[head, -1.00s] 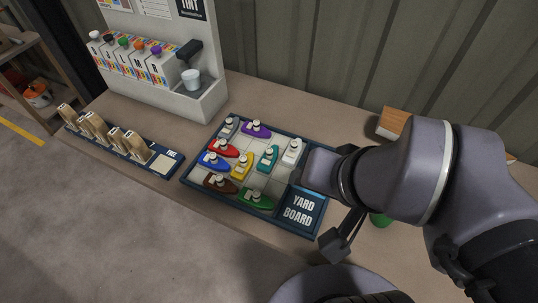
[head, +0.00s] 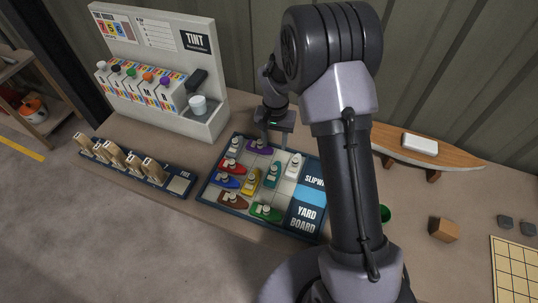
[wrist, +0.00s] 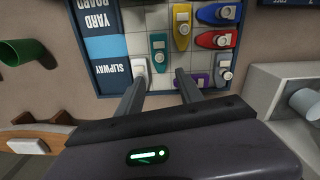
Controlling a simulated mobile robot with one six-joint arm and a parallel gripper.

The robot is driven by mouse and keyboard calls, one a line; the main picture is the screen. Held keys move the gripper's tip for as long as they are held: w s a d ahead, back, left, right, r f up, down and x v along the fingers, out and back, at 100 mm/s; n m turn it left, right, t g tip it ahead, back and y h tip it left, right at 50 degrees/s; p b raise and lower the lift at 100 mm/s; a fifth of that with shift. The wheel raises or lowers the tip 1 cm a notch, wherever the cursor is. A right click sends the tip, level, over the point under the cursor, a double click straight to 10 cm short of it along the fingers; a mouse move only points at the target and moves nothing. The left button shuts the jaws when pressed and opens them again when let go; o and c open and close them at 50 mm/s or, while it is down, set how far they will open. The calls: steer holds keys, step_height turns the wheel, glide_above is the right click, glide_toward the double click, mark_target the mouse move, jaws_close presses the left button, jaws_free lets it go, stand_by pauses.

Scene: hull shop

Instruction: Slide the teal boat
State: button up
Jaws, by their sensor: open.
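The teal boat (head: 271,175) sits on the grid of the yard board (head: 203,199), between the yellow boat (head: 251,181) and the white boat (head: 293,166). In the wrist view the teal boat (wrist: 158,46) lies just ahead of the fingers, in line with the gap between them. My gripper (head: 272,139) is open and empty over the board's back edge. In the wrist view the fingertips of my gripper (wrist: 160,72) show near the white boat on the left and the purple boat (wrist: 197,81) on the right. Their height above the board is hard to tell.
Red, blue, brown, green and grey boats share the board. Its blue slipway (wrist: 103,48) strip lies beside the white boat. A tint dispenser (head: 160,60) stands at back left, a wooden plank (head: 455,157) at back right. A green cup (head: 385,213) stands right of my arm.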

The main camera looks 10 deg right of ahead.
mark_target(274, 167)
step_height(274, 167, down, 16)
steer(key=shift+r+b, duration=0.1)
steer(key=shift+b, duration=1.15)
steer(key=shift+c, duration=0.2)
jaws_close()
steer(key=shift+w+d, duration=0.1)
